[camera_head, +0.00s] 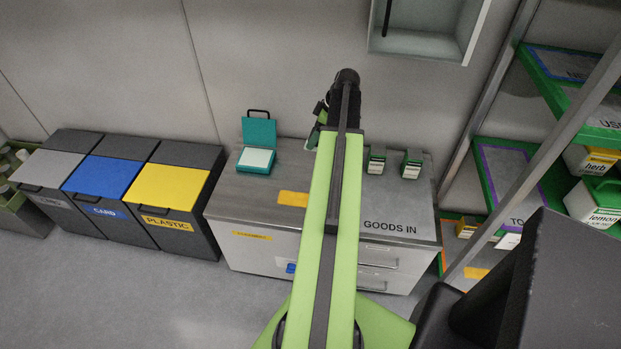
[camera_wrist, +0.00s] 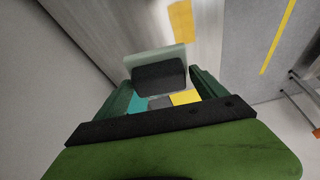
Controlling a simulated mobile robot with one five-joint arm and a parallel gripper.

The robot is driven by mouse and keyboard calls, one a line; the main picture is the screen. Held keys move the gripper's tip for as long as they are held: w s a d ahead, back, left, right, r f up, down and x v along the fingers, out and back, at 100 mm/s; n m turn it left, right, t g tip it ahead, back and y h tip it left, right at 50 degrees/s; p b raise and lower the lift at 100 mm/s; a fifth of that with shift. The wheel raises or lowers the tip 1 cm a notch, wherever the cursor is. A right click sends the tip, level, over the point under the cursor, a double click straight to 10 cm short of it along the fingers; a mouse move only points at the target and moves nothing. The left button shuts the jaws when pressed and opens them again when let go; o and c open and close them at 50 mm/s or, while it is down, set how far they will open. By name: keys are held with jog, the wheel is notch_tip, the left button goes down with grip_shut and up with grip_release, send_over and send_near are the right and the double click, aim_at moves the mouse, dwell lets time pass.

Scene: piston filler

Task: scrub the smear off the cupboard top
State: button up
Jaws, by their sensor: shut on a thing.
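The cupboard (camera_head: 250,215) stands against the wall, with a grey top and a "GOODS IN" label at its front right. I cannot make out a smear on the top; my arm covers its middle. My gripper (camera_wrist: 162,80) shows in the wrist view with two dark green fingers. It is shut on a dark grey block with a pale green layer (camera_wrist: 160,56), probably a scrubber. In the head view my gripper is mostly hidden behind the arm, above the back of the cupboard.
On the cupboard top are an open teal box (camera_head: 257,160), an orange label (camera_head: 293,198) and two small green-and-white cartons (camera_head: 411,165). Lidded bins, one yellow (camera_head: 168,186), stand left. A green-shelved rack (camera_head: 510,185) is right. A wall cabinet (camera_head: 425,30) hangs above.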

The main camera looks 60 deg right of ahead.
jog(key=s+a+f+n+b, duration=0.1)
jog(key=s+a+f+b, duration=0.1)
jog(key=f+b, duration=0.5)
jog(key=s+a+f+n+b, duration=0.1)
jog(key=s+a+f+b, duration=0.1)
jog(key=a+f+b, duration=0.3)
notch_tip(320, 180, down, 4)
jog(key=b, duration=0.3)
jog(key=shift+r+y+b, duration=0.15)
jog(key=shift+y+b, duration=0.15)
jog(key=shift+y, duration=0.1)
